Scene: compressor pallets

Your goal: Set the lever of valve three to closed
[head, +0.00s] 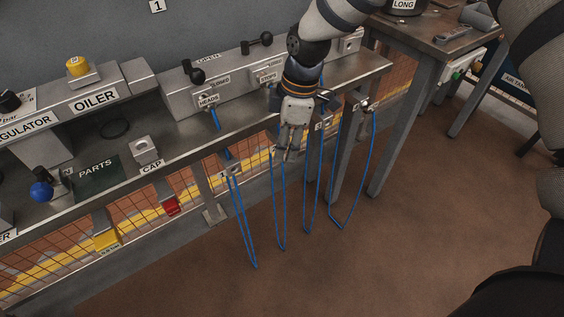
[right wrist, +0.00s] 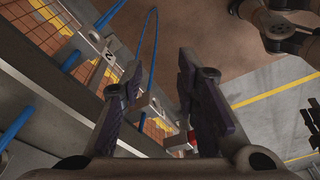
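A small plate marked 3 (head: 319,127) shows on the front rail of the bench in the head view, just right of my right gripper (head: 287,152). Valve three's lever is too small or hidden to read there. The right gripper points down in front of the bench edge. In the right wrist view, my right gripper (right wrist: 160,68) has its fingers apart. A grey block (right wrist: 150,108) shows between and beyond the fingers; I cannot tell which valve it belongs to. A block marked 2 (right wrist: 108,50) is to its upper left. My left gripper is not in view.
Several blue hoses hang in loops below the bench, one just right of the gripper (head: 307,195). The bench (head: 185,142) carries an oiler unit (head: 95,98) and a cap block (head: 144,149). A wooden table (head: 415,35) stands at right. The brown floor (head: 300,270) in front is clear.

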